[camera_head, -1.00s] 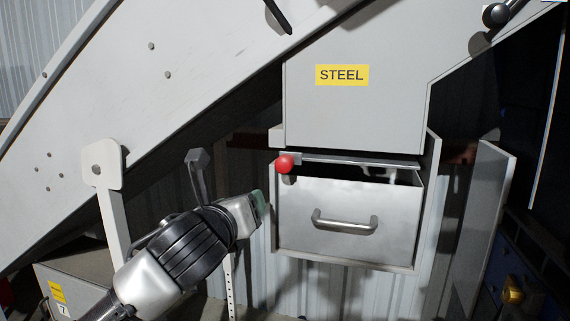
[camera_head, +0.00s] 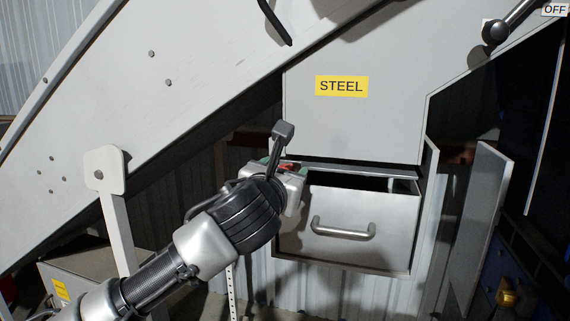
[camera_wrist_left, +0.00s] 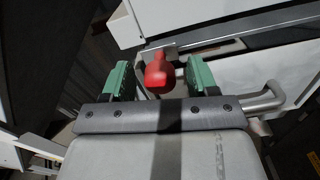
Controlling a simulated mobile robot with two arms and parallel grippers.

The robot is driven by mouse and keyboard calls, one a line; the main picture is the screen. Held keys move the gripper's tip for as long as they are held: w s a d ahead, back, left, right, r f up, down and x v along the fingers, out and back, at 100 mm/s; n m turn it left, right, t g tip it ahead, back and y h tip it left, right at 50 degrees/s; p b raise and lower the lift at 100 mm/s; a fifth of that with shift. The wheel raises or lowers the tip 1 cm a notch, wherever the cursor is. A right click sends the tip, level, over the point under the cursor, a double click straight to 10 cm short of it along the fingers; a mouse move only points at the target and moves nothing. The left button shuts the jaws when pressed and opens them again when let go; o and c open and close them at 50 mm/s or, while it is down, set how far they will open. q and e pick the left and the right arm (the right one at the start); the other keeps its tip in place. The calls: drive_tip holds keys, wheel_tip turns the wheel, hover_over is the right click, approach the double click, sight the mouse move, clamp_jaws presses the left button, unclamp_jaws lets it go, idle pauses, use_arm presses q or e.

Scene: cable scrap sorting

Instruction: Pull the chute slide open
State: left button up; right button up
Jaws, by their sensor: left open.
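The chute slide's red knob (camera_wrist_left: 156,73) sits between the two green fingertips of my left gripper (camera_wrist_left: 158,78) in the left wrist view. The fingers are open, with a gap on each side of the knob. In the head view the left gripper (camera_head: 290,170) covers most of the knob, and only a bit of red (camera_head: 288,166) shows. The slide plate (camera_head: 375,170) lies along the gap under the grey chute (camera_head: 350,120) with the yellow STEEL label. The right gripper is in neither view.
A metal drawer bin (camera_head: 355,210) with a bar handle (camera_head: 343,229) hangs just below the slide. A large sloped grey panel (camera_head: 130,110) stands to the left. A black-handled lever (camera_head: 497,31) is at the upper right, beside an OFF label.

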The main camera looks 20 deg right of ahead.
use_arm(q)
drive_tip(key=shift+w+d, duration=0.3)
drive_tip(key=shift+w, duration=0.15)
clamp_jaws()
drive_tip(key=shift+a, duration=0.15)
